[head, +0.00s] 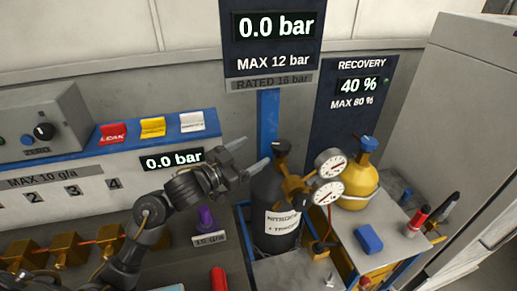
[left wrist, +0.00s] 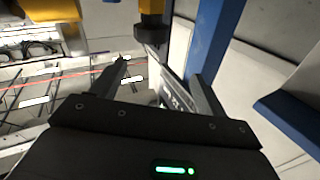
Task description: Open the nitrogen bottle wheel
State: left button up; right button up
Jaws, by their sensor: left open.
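The nitrogen bottle (head: 275,222) is a black cylinder with a white label, upright right of centre in the head view. Its black wheel (head: 281,147) sits on top of a brass valve with two round gauges (head: 329,177). My left gripper (head: 257,151) is open and empty, just left of the wheel, its fingers pointing toward it. In the left wrist view the dark wheel (left wrist: 152,34) shows on a brass stem, beyond the fingertips and apart from them. My left gripper's two fingers (left wrist: 157,76) stand wide apart there. My right gripper is in neither view.
A yellow recovery bottle (head: 357,183) stands right of the nitrogen bottle. A blue post (head: 268,115) carries the pressure display (head: 270,40) behind the wheel. A blue block (head: 369,239) and a red-capped tool (head: 417,219) are on the grey cart top. Purple and brass fittings lie left.

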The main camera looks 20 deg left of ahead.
aim_at(274, 148)
pick_arm(q)
jog(key=shift+n+g, duration=0.5)
jog(key=shift+n, duration=0.2)
jog(key=x, duration=0.3)
jog(key=p+x, duration=0.1)
jog(key=x, duration=0.3)
jog(key=d+f+p+x, duration=0.1)
jog(key=x, duration=0.2)
jog(key=shift+d, duration=0.2)
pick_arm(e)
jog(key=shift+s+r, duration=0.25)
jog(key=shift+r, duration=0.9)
pick_arm(q)
jog(key=shift+c, duration=0.2)
